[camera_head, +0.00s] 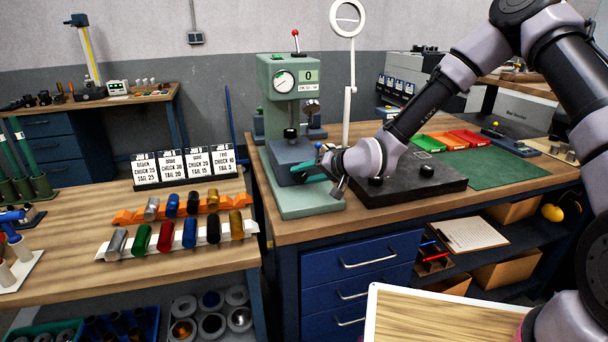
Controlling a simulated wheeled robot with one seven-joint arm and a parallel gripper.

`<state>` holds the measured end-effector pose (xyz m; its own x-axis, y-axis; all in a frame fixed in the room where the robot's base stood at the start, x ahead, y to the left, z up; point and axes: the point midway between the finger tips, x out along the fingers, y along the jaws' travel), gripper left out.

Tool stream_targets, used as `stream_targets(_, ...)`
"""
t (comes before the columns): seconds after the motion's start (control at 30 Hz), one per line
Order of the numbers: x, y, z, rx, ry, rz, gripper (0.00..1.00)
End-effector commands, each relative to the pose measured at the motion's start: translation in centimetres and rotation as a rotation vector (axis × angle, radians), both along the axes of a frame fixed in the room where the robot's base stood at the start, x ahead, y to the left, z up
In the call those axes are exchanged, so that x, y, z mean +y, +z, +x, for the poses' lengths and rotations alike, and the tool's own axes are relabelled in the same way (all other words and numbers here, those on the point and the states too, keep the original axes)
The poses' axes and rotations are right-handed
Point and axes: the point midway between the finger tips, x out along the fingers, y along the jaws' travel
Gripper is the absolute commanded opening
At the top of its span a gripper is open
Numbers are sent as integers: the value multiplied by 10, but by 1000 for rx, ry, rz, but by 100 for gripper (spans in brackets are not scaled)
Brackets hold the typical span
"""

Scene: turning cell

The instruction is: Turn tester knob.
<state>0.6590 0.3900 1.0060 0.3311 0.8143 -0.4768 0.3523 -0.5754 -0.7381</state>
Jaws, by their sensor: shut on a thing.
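The tester (276,88) is a pale green upright machine with a round dial, a small display reading 0 and a red-tipped lever on top. It stands at the left end of the right-hand bench. My gripper (312,170) reaches in from the right, low at the tester's front, beside its dark grey block (288,158). Its teal fingers are shut at the block's right side, on what appears to be the tester knob. The fingers and wrist hide the knob, so its angle cannot be seen.
A black plate (455,184) lies under my forearm, right of the tester. Red, orange and green trays (444,139) and a green mat (484,173) lie farther right. Coloured cylinders sit on racks on the left bench (70,215).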

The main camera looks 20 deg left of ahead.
Motion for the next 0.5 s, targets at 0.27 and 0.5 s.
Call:
stream_targets(0.27,-3,-5,3,140,-5,225,0)
stream_targets(0.5,-3,-7,3,232,-5,380,0)
